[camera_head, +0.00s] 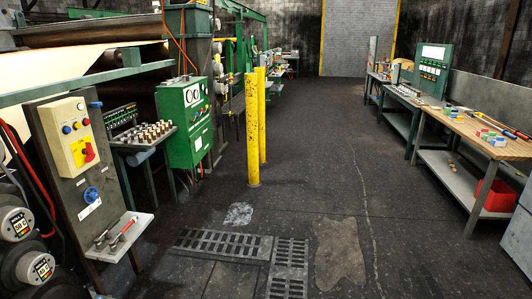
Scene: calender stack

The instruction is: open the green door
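A green cabinet (187,124) stands left of the middle, behind a small table. Its front looks like a green door (198,125) with two round gauges near the top and a pale label lower down. The front appears shut. No handle can be made out clearly at this size. Neither of my grippers is in view.
Two yellow posts (252,130) stand right of the cabinet. A grey panel with a yellow switch box (75,130) and a small table with several metal parts (144,134) stand in front at left. Workbenches (470,137) line the right. The middle floor (330,150) is clear.

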